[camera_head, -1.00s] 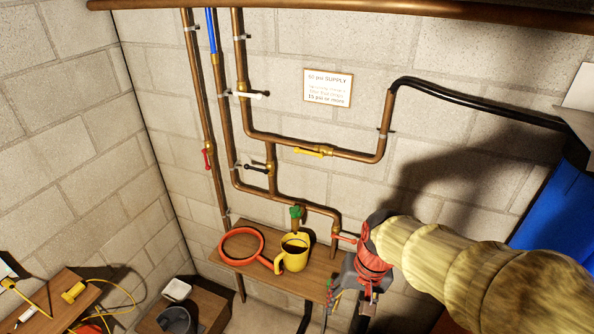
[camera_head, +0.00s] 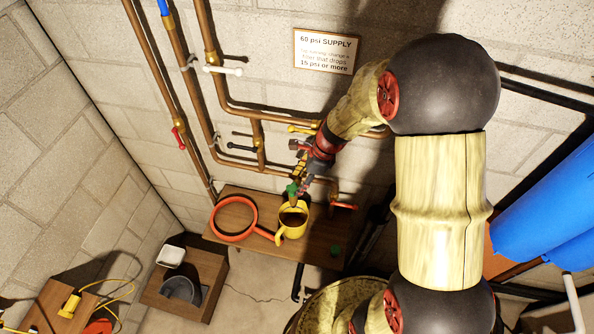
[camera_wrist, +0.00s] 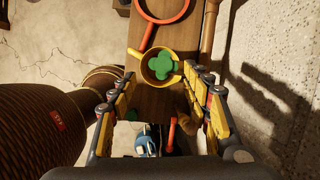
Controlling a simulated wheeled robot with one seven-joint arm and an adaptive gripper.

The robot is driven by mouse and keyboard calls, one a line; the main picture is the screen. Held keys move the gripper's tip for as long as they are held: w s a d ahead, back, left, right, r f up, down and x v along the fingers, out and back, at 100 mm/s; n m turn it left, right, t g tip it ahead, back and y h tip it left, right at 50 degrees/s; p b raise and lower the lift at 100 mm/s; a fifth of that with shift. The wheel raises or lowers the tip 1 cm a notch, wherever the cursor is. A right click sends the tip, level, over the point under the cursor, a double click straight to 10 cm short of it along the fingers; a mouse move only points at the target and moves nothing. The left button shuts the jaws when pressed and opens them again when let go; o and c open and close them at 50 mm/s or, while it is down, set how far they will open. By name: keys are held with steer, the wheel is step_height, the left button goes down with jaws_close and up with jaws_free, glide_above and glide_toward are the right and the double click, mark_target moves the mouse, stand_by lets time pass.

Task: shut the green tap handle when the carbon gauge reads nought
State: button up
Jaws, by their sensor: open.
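The green tap handle (camera_head: 292,190) sits on a small brass tap above a yellow jug (camera_head: 292,222). In the wrist view the green handle (camera_wrist: 162,66) has a lobed cross shape and lies over the mouth of the jug (camera_wrist: 147,53). My gripper (camera_head: 299,174) is just above the handle. In the wrist view its yellow-and-grey fingers (camera_wrist: 158,76) are open, one on each side below the handle in the picture, with nothing held. Contact with the handle cannot be told. I cannot make out a carbon gauge in either view.
A red ring-shaped tool (camera_head: 234,219) lies beside the jug on the wooden shelf (camera_head: 313,256). A red-handled valve (camera_head: 342,206) stands right of the tap. Copper pipes carry white (camera_head: 222,71), yellow (camera_head: 301,129) and black (camera_head: 242,148) handles. A sign (camera_head: 325,51) hangs above.

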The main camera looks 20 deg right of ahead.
mark_target(295, 188)
steer(key=f+b, duration=0.1)
steer(key=f+m+b, duration=0.1)
steer(key=f+b, duration=0.1)
steer(key=w+a+f+m+b, duration=0.1)
steer(key=shift+w+f, duration=0.1)
steer(key=shift+f, duration=0.3)
steer(key=shift+r, duration=0.15)
steer(key=shift+c, duration=0.9)
steer(key=c, duration=0.8)
steer(key=o, duration=1)
steer(key=shift+r, duration=0.15)
step_height(295, 188, up, 3)
steer(key=p, duration=0.2)
steer(key=shift+p, duration=0.35)
steer(key=shift+f, duration=0.25)
